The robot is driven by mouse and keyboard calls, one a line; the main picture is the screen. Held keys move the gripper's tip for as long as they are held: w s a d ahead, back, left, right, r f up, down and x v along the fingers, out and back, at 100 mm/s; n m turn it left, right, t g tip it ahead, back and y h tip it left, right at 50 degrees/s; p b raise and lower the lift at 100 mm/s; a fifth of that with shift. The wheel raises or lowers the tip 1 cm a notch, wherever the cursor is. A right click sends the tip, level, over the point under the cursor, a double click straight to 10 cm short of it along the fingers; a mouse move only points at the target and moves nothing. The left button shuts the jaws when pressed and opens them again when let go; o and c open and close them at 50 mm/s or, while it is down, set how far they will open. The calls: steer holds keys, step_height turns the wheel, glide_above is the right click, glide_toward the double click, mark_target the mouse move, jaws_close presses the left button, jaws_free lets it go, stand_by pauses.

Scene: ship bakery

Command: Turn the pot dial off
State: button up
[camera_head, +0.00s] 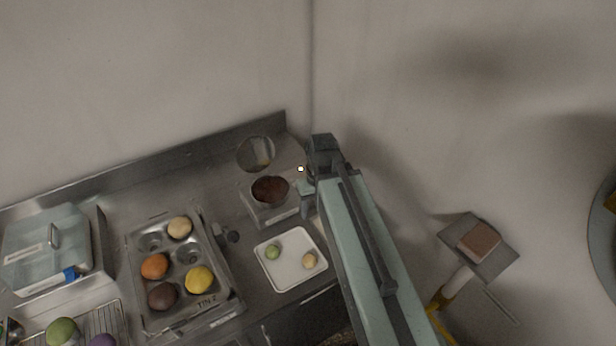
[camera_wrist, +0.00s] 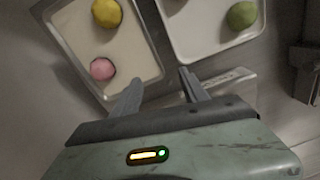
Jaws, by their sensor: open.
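The pot (camera_head: 270,189), with dark brown contents, sits in a square metal warmer base (camera_head: 270,213) near the back right of the counter in the head view. I cannot make out its dial; my gripper and arm cover the base's right side. My gripper (camera_head: 307,187) is just right of the pot. In the wrist view my gripper (camera_wrist: 163,88) is open, with two grey fingers apart and nothing between them. A pale metal strip with lettering (camera_wrist: 228,81) lies just beyond the right finger; I cannot tell whether it belongs to the pot base.
A white tray (camera_head: 268,268) with two small balls lies in front of the base. A metal mould tin (camera_head: 207,312) with several coloured balls is left of it. A lidded container (camera_head: 45,245) stands far left. Walls close the back and right.

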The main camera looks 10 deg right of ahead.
steer(key=w+d+r+n+t+y+p, duration=0.25)
steer(key=w+r+n+p, duration=0.35)
steer(key=w+n, duration=0.55)
steer(key=shift+m+g+y, duration=0.25)
steer(key=shift+g+y, duration=0.1)
steer(key=shift+y, duration=0.1)
steer(key=b+x, duration=0.4)
steer(key=b, duration=0.1)
steer(key=b+x, duration=0.2)
steer(key=b, duration=0.1)
steer(key=shift+w+d, duration=0.15)
steer(key=shift+d, duration=0.15)
steer(key=shift+w+a+f+b, duration=0.1)
steer(key=shift+a+f+b, duration=0.15)
steer(key=shift+f+b, duration=0.15)
steer(key=shift+r, duration=0.15)
jaws_close()
